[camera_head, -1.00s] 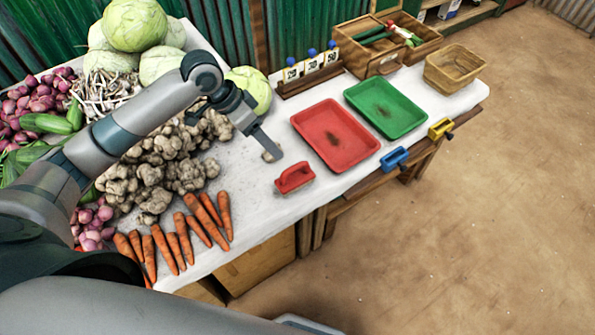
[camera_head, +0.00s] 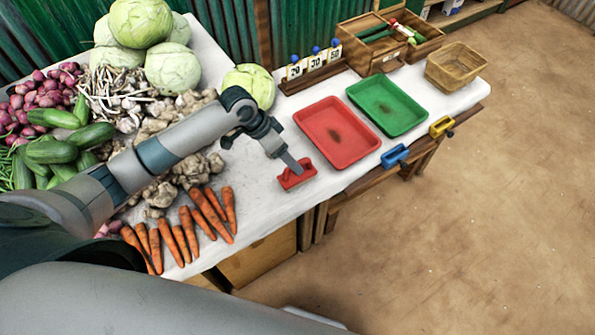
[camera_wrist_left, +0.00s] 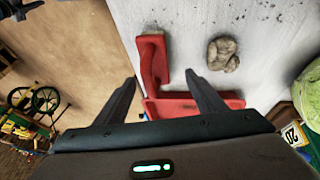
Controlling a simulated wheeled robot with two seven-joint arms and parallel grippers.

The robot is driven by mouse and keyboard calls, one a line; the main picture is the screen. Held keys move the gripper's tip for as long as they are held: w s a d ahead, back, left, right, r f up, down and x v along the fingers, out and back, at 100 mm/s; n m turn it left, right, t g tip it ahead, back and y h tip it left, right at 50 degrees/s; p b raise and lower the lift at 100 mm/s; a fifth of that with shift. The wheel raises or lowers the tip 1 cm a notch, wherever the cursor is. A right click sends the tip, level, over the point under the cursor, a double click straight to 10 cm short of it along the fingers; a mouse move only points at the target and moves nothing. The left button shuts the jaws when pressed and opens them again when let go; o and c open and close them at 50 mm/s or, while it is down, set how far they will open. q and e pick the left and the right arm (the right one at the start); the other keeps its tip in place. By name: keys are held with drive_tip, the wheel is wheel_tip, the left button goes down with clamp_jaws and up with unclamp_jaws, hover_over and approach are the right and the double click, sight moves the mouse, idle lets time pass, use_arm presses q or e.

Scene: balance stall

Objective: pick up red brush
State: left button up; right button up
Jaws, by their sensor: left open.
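The red brush (camera_head: 288,182) lies on the white tabletop near its front edge, just in front of the red tray (camera_head: 345,152). My left gripper (camera_head: 296,169) reaches over the brush from the left and hides part of it. In the left wrist view the jaws (camera_wrist_left: 160,78) are open and empty. The red brush (camera_wrist_left: 153,62) shows there beyond the fingertips, roughly in line with the gap. Part of the red tray (camera_wrist_left: 228,98) shows behind the right finger. I cannot tell the exact height above the brush. My right gripper is not in view.
Carrots (camera_head: 190,225) and ginger roots (camera_head: 190,172) lie left of the brush. One loose root (camera_wrist_left: 223,54) is near it. A green tray (camera_head: 395,100) is beyond the red one. Blue (camera_head: 395,156) and yellow (camera_head: 441,126) brushes are at the table edge.

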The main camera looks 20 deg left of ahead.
use_arm(q)
drive_tip(key=shift+x, duration=0.9)
drive_tip(key=shift+d+p, duration=0.25)
drive_tip(key=shift+p, duration=0.05)
drive_tip(key=p+x, duration=0.1)
drive_tip(key=x, duration=0.2)
drive_tip(key=shift+w+d+f+p, duration=0.2)
drive_tip(key=shift+d+p, duration=0.15)
drive_tip(key=shift+d, duration=0.2)
drive_tip(key=shift+w+d+f, duration=0.1)
drive_tip(key=shift+d+f, duration=0.05)
drive_tip(key=shift+f, duration=0.35)
drive_tip(key=c, duration=1.2)
